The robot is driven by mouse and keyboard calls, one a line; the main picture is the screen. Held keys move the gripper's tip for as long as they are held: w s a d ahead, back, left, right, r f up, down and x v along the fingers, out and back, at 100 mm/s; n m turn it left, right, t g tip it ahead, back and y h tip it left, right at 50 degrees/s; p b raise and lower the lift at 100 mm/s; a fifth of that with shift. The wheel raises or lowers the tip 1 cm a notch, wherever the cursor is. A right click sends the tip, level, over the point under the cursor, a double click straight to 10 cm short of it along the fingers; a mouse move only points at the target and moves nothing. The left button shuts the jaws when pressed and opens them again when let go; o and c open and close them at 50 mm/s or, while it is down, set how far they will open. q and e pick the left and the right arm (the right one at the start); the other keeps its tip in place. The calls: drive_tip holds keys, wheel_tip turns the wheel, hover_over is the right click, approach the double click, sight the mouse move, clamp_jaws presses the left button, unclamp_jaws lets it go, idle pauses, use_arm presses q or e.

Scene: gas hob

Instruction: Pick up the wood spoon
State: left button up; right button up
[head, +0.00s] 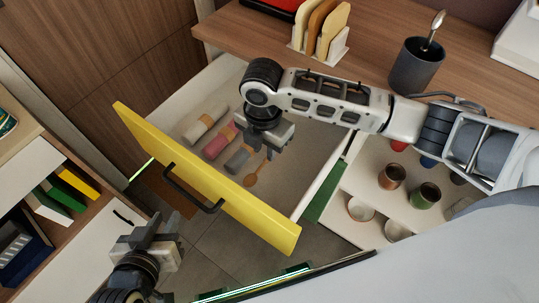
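The wood spoon (254,177) lies on the floor of the open drawer, near its right side. Its bowl end shows, while the other end runs up under my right gripper (267,149). The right gripper points down into the drawer just above the spoon. I cannot tell whether its fingers touch the spoon or how far apart they are. My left gripper (147,243) is low at the left, outside the drawer and in front of its yellow front. Nothing shows in it, and its finger gap is unclear.
The drawer's yellow front (210,180) has a dark handle (190,192). Several rolled cloths (222,141) lie left of the spoon. A lower shelf with cups (425,195) is at the right. On the counter stand a grey holder (416,67) and boards in a rack (322,34).

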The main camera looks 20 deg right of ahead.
sight(264, 162)
wheel_tip(264, 162, down, 5)
drive_tip(key=shift+r, duration=0.2)
clamp_jaws()
